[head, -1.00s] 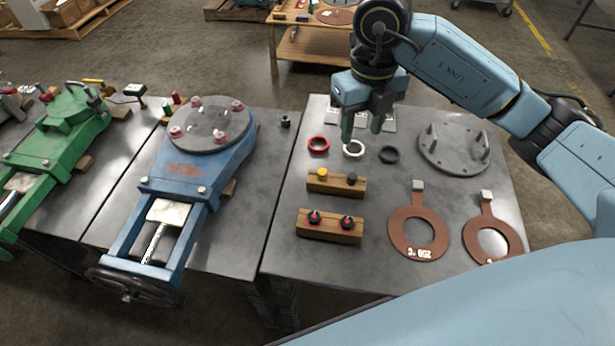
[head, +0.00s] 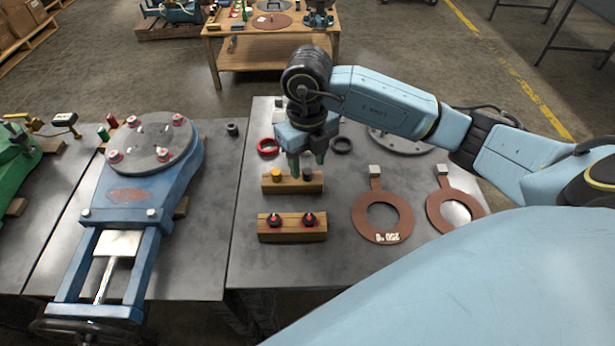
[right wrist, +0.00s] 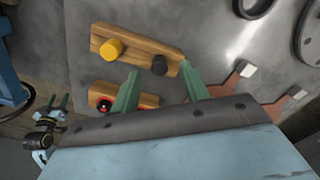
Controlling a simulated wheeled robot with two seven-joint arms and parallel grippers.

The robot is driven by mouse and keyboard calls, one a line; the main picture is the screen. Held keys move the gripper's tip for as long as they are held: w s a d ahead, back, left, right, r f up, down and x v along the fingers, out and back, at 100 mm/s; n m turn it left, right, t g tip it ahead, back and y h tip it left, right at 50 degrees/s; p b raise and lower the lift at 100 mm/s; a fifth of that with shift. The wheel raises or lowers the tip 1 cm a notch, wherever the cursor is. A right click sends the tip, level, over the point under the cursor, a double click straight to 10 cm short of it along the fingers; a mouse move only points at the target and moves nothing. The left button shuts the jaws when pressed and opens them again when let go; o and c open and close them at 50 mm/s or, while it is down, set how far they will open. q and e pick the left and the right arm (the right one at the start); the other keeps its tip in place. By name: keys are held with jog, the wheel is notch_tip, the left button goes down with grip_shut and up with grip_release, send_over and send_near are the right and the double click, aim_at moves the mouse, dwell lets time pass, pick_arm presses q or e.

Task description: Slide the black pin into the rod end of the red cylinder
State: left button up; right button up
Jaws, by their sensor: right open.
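The black pin (head: 308,176) stands upright at the right end of a wooden block, with a yellow-topped pin (head: 276,175) beside it. In the right wrist view, the black pin's head (right wrist: 160,66) lies between the fingertips. My right gripper (head: 307,166) is open and points down at the pin, holding nothing; contact cannot be told. My left gripper (right wrist: 54,102) shows only small in the right wrist view, its fingers apart and empty. I cannot make out a red cylinder with a rod end.
A second wooden block (head: 291,232) holds two red-and-black knobs. A red ring (head: 268,147) and a dark ring (head: 341,145) lie behind. Brown ring plates (head: 369,233) lie to the right. The blue valve (head: 125,208) fills the left table. Bare tabletop lies left of the blocks.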

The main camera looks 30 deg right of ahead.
jog(key=shift+f, duration=0.95)
grip_shut()
jog(key=shift+r, duration=0.1)
